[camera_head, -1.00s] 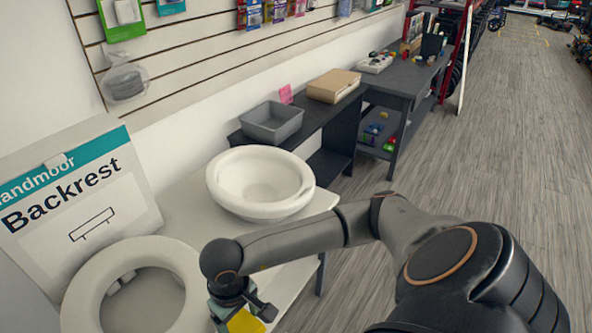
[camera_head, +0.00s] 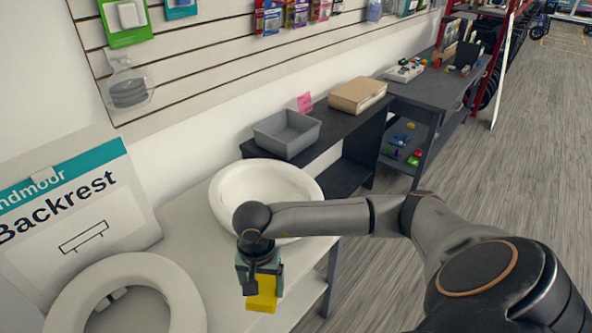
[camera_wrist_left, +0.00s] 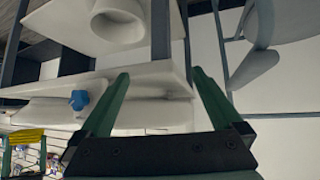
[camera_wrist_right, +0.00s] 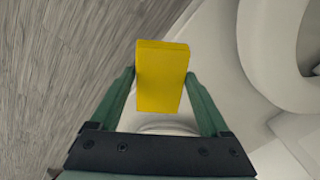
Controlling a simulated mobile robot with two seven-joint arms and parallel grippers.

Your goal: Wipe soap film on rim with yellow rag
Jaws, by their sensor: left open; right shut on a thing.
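My right gripper (camera_head: 262,277) is shut on the yellow rag (camera_head: 262,295), a block-like piece pointing down. It hangs in front of the white round basin (camera_head: 228,180), whose rim is partly hidden by my arm; I see no contact with it. In the right wrist view the rag (camera_wrist_right: 160,78) sits between both fingers. I cannot make out soap film on the rim. My left gripper (camera_wrist_left: 160,75) is open and empty in the left wrist view; it is not visible in the head view.
A white ring-shaped seat (camera_head: 66,303) lies at the left front of the pale table (camera_head: 190,240), below a Backrest sign (camera_head: 75,205). A grey bin (camera_head: 286,133) and cardboard box (camera_head: 357,95) stand on the dark shelf behind. The floor at right is open.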

